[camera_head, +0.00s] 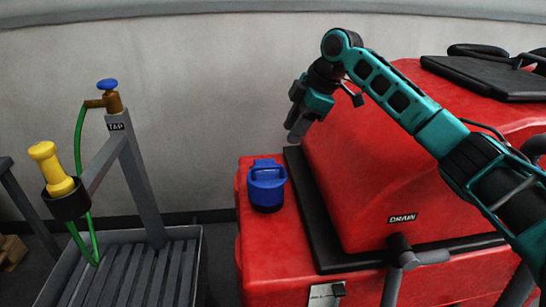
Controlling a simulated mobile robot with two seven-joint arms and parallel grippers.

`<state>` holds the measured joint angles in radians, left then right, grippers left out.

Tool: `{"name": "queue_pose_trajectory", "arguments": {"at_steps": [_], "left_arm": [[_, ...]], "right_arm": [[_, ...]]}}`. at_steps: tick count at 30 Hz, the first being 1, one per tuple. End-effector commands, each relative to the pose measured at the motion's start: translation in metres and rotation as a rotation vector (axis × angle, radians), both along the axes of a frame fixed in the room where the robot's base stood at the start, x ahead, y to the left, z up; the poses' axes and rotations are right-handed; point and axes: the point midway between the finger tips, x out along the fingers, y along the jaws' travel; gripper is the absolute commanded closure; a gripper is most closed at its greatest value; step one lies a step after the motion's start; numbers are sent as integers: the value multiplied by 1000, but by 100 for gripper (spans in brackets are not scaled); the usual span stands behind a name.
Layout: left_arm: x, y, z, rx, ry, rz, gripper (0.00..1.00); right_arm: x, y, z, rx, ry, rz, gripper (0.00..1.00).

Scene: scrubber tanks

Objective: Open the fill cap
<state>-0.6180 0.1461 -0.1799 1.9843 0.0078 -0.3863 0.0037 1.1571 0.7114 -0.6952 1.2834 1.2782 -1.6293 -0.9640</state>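The blue fill cap (267,187) sits upright on the left shoulder of the red scrubber (265,253). It has a rounded blue top and a dark band around its base. Its lid appears to be down. My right gripper (296,128) hangs above and slightly to the right of the cap, its fingers pointing down and apart from it. The gap between its fingers is too small and dark to judge. My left gripper is out of view.
A black tray edge (313,215) runs right of the cap, beside the raised red tank (370,160) with a DRAIN label. At left stand a grey slatted bench (125,270), a tap with a blue knob (107,85), and a yellow nozzle (50,168) on a green hose.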

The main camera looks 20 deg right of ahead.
Motion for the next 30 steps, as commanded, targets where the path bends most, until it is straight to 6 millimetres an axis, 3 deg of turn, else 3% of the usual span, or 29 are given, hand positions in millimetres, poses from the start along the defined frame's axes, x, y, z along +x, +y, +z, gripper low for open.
{"name": "queue_pose_trajectory", "arguments": {"at_steps": [9,15,28,30], "left_arm": [[2,-4,-4,-10,-1,-5,57],[5,-6,-3,-13,-6,-8,57],[5,-8,-3,-15,-6,-11,57],[5,-8,-3,-15,-6,-11,57]], "right_arm": [[18,22,-63,0,3,1,61],[26,31,-88,0,1,-1,61],[29,34,-96,-1,-1,-1,61],[29,34,-96,-1,0,0,67]]}}
